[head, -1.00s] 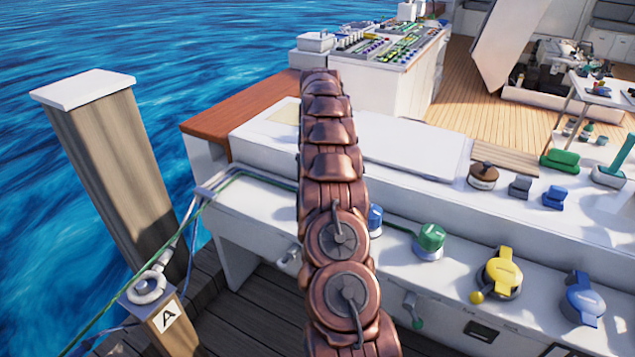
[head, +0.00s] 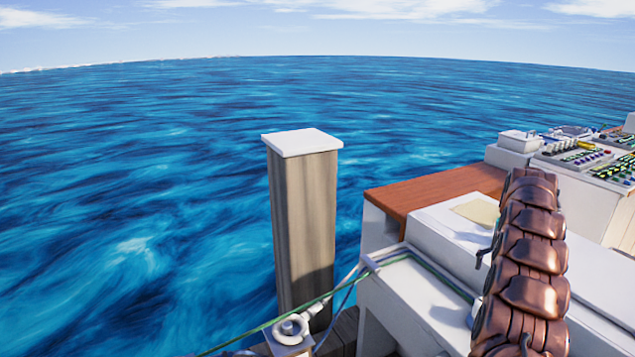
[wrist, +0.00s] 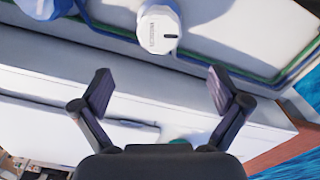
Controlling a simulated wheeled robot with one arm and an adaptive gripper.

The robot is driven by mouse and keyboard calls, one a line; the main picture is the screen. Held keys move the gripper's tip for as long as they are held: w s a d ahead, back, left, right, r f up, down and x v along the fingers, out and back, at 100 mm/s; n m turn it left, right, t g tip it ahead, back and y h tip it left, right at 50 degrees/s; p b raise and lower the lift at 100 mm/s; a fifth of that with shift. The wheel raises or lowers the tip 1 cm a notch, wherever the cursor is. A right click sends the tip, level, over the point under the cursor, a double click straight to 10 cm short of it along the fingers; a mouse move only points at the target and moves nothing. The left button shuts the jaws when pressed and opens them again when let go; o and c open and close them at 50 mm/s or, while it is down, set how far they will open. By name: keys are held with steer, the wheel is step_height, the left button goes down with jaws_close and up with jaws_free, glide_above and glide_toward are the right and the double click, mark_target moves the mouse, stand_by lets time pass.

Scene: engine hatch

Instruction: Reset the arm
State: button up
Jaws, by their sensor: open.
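My gripper (wrist: 160,92) shows in the wrist view with its two dark fingers spread wide apart and nothing between them. Beyond the fingertips is a white surface with a white octagonal knob (wrist: 158,30) near the top middle. A blue object (wrist: 42,8) is cut off at the top left. In the head view my copper, segmented arm rises at the lower right, over the white boat deck. My gripper itself is not visible in the head view.
A wooden post (head: 303,225) with a white cap stands mid-view. A green rope (head: 255,328) runs past a metal ring (head: 291,328). A control panel (head: 590,158) is at the right. A green hose (wrist: 215,75) runs along the white surface. Open water fills the left.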

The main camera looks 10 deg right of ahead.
steer(key=s+a+r+n+p, duration=0.1)
steer(key=s+a+r+n, duration=0.15)
steer(key=a+r, duration=0.45)
steer(key=s+a+r+n+p, duration=0.1)
steer(key=s+a+r, duration=0.2)
steer(key=a, duration=0.9)
steer(key=s+a+r+n+p, duration=0.15)
steer(key=a+r, duration=0.25)
steer(key=a, duration=0.5)
steer(key=s+a+n+p, duration=0.1)
steer(key=s+a, duration=0.4)
steer(key=s, duration=0.5)
steer(key=s+a+n+g+p, duration=0.1)
steer(key=s+a, duration=0.4)
steer(key=s, duration=0.6)
steer(key=s+a+n+p, duration=0.1)
steer(key=s+a+n, duration=0.2)
steer(key=s+a, duration=0.3)
steer(key=s, duration=0.5)
steer(key=shift+f+g, duration=0.35)
steer(key=shift+g, duration=0.05)
steer(key=shift+d, duration=0.1)
